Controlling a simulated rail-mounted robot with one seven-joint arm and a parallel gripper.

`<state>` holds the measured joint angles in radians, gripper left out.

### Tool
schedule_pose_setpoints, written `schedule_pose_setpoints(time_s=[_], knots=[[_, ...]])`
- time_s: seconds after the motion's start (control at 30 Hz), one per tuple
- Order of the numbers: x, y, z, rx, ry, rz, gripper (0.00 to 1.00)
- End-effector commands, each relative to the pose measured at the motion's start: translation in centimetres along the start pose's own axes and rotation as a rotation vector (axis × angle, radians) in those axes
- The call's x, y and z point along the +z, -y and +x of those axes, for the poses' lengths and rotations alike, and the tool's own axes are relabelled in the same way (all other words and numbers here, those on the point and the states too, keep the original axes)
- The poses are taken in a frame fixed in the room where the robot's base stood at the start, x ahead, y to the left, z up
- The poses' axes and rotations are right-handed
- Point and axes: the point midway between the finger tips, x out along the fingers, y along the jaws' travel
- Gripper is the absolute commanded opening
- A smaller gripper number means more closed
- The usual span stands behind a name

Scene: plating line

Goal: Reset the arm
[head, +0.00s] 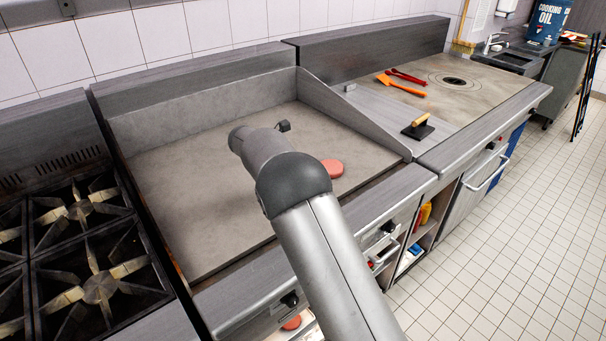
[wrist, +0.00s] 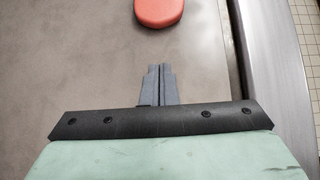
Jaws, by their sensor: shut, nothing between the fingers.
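My gripper (wrist: 160,70) shows in the wrist view with its two grey fingers side by side, shut and empty. It is over the flat griddle (head: 190,200). A reddish-pink patty (head: 332,168) lies on the griddle, partly beside my arm in the head view. The patty also shows at the top edge of the wrist view (wrist: 158,12), beyond my fingertips and apart from them. In the head view my arm reaches over the griddle from the front, and my fingers are hidden.
A gas burner range (head: 98,288) stands left of the griddle. To the right, behind a raised metal side wall (head: 350,112), are a wooden-handled press (head: 418,128), an orange spatula (head: 400,86) and red tongs (head: 406,75). A sink (head: 505,60) is farther back. The tiled floor (head: 520,220) is clear.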

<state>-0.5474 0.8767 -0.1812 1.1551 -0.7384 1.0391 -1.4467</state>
Motion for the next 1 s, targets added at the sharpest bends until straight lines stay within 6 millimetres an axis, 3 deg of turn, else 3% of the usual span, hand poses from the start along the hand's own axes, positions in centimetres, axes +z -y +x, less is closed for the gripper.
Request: schedule_pose_setpoints(time_s=[0.23, 0.37, 0.5, 0.67, 0.8, 0.9, 1.0], knots=[[0.5, 0.7, -2.1, -0.007, -0.011, 0.030, 0.00], [2.6, 4.7, -2.6, -0.046, -0.084, 0.203, 0.00], [4.7, 13.2, -4.0, -0.141, -0.217, 0.562, 0.00], [4.3, 23.8, -6.8, -0.291, -0.350, 1.015, 0.00], [1.6, 32.7, -9.6, -0.449, -0.426, 1.404, 0.00], [-1.2, 38.1, -11.5, -0.567, -0.454, 1.662, 0.00], [-4.2, 42.2, -12.9, -0.675, -0.461, 1.873, 0.00]])
